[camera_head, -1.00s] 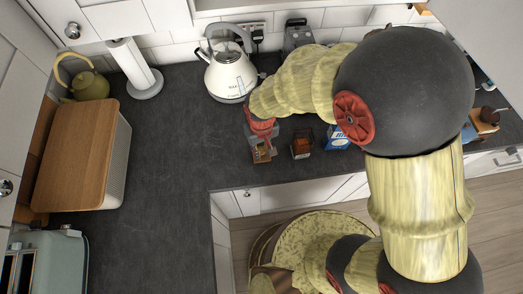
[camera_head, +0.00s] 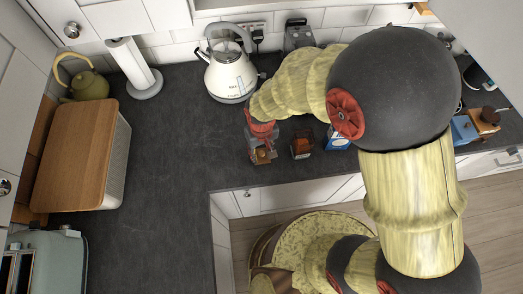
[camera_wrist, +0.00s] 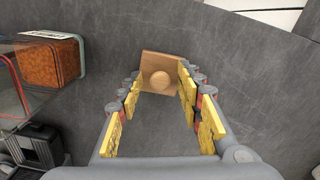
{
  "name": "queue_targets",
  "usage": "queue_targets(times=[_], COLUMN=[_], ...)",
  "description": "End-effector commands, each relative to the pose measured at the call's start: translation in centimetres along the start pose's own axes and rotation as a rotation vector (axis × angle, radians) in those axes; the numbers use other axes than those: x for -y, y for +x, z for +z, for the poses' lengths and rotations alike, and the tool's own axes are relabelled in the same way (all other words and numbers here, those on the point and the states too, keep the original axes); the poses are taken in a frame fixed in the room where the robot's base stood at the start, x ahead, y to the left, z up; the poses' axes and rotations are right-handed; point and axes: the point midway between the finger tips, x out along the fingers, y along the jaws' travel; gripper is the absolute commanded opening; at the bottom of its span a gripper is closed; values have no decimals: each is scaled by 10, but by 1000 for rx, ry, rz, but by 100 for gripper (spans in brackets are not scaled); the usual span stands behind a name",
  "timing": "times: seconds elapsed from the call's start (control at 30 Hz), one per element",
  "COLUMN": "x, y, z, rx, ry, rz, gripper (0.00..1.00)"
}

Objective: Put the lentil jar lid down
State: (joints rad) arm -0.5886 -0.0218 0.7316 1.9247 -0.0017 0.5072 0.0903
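The lentil jar lid is a square wooden lid (camera_wrist: 148,60) with a round knob, flat on the slate worktop in the wrist view. It also shows in the head view (camera_head: 262,157), under my gripper. My gripper (camera_wrist: 160,78) is open, with its yellow-padded fingers on either side of the lid and clear of the knob. The fingertips are very near the lid's edges; whether they touch cannot be told. In the head view my gripper (camera_head: 262,148) points down. A jar with orange-brown contents (camera_wrist: 45,62) stands left of the lid, also visible in the head view (camera_head: 302,146).
A blue-and-white packet (camera_head: 337,141) stands right of the jar. A clear container (camera_wrist: 22,100) shows at the wrist view's left edge. A white kettle (camera_head: 229,78) stands behind. The worktop (camera_head: 180,130) left of my gripper is clear; its front edge is close.

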Motion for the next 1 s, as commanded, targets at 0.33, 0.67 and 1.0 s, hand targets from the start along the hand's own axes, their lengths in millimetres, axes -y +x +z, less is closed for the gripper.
queue_targets(times=[0.33, 0.67, 1.0], x=[0, 0, 0], y=[-27, -94, -123], z=[-1, -1, 0], rx=[-3, -4, 0], ry=[0, 0, 0], rz=[0, 0, 0], gripper=[36, 36, 36])
